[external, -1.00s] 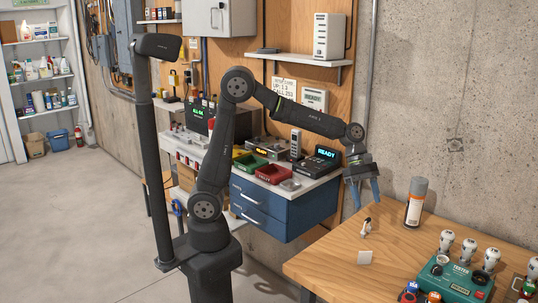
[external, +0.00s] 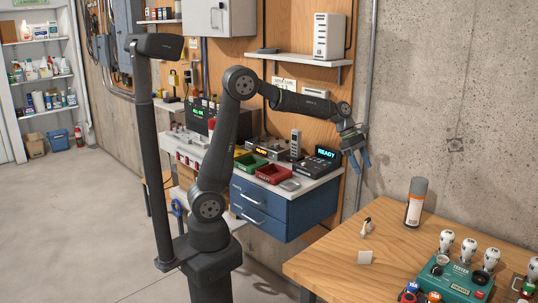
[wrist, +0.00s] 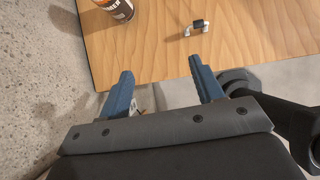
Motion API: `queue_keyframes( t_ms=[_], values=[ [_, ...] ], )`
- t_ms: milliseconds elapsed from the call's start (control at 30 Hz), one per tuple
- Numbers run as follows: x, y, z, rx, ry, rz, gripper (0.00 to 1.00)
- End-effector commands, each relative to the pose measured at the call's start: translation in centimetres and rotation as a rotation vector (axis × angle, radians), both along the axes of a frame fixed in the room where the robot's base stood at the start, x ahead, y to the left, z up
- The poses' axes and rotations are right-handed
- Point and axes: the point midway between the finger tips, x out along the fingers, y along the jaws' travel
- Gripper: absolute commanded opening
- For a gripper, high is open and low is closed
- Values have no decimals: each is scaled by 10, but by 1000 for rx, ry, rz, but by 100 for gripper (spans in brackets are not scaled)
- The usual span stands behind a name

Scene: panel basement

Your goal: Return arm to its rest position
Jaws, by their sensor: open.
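My gripper (external: 361,160) is raised in the air to the left of the wooden table, in front of the concrete wall. Its two blue fingers are apart with nothing between them. In the wrist view my gripper (wrist: 163,90) also shows open and empty, with the table's edge beyond the fingertips.
The wooden table (external: 335,250) holds a spray can (external: 416,203), a small black-and-white item (external: 366,227), a pale square (external: 365,257) and a green tester (external: 450,283). Blue drawers (external: 270,205) and a bench with a READY display (external: 325,154) stand behind my arm.

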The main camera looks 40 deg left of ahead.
Motion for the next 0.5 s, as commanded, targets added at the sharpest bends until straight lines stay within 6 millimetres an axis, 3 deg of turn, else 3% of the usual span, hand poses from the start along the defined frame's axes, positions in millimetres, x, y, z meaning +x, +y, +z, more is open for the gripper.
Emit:
queue_keyframes(
  t_ms=[500],
  values=[
    [63,84,16,0,-1,209,60]
  ],
)
